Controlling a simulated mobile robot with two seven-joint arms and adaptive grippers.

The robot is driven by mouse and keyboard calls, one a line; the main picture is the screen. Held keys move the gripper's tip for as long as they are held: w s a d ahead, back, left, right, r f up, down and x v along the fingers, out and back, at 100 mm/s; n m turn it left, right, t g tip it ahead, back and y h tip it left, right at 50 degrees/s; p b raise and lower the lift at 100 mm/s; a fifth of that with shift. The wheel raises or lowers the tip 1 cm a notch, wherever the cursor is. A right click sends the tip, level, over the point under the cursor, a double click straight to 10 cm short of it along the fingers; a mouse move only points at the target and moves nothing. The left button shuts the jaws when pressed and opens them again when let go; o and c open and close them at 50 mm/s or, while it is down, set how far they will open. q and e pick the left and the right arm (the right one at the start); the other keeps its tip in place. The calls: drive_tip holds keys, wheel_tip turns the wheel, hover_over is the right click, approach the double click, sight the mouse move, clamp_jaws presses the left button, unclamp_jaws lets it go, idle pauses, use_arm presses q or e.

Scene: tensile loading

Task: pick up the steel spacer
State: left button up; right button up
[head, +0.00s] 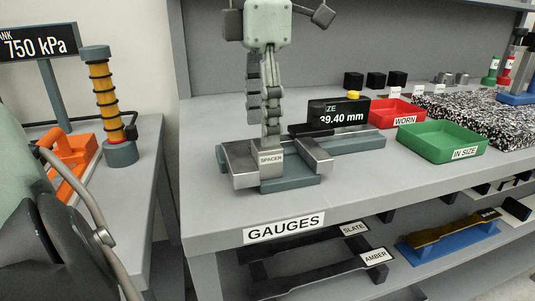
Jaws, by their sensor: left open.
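The steel spacer (271,169) is a small grey metal block with a "SPACER" label on its front. It sits on a low grey-green base (292,184), between steel blocks to its left (240,165) and right (308,150). My left gripper (271,143) points straight down above the spacer, its fingertips at or just over the spacer's top. It is open, seen nearly edge-on, so the finger gap and any contact are unclear. My right gripper does not show.
A readout (338,113) showing 39.40 mm stands behind right. A red "WORN" tray (397,107) and a green "IN SIZE" tray (452,134) are to the right. The bench front (210,215) is clear. An orange tool (75,155) is on the left bench.

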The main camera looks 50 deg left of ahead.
sight(267, 151)
use_arm(q)
drive_tip(key=f, duration=0.5)
drive_tip(key=shift+w+d+f, duration=0.1)
drive_tip(key=shift+w+f, duration=0.25)
drive_tip(key=shift+w, duration=0.05)
clamp_jaws()
